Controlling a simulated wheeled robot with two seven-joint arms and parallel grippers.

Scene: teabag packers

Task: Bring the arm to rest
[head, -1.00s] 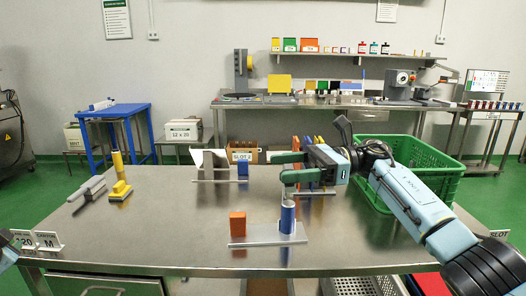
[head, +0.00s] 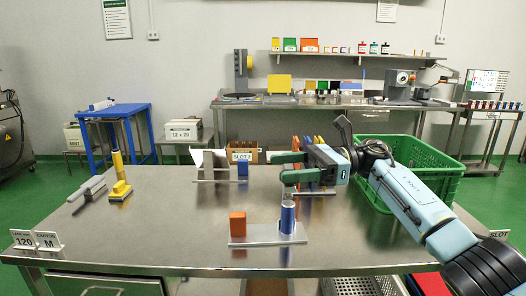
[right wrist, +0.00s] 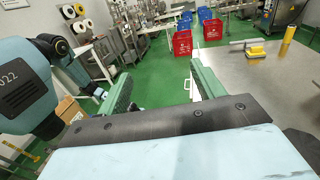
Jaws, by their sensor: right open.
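My right gripper (head: 280,167) hangs over the steel table (head: 150,235), its arm coming in from the right. Its two green fingers are apart with nothing between them. It is above and behind a blue cylinder (head: 288,217), which stands upright on a grey plate (head: 262,241) beside an orange block (head: 238,224). In the right wrist view, the fingers of my right gripper (right wrist: 160,88) also stand wide apart, with green floor visible between them. My left gripper is not in view.
A green basket (head: 440,165) stands at the table's right, by my right arm. Upright blocks (head: 243,169) stand at the back. Signs (head: 36,240) mark the front left corner. The table's middle left is clear.

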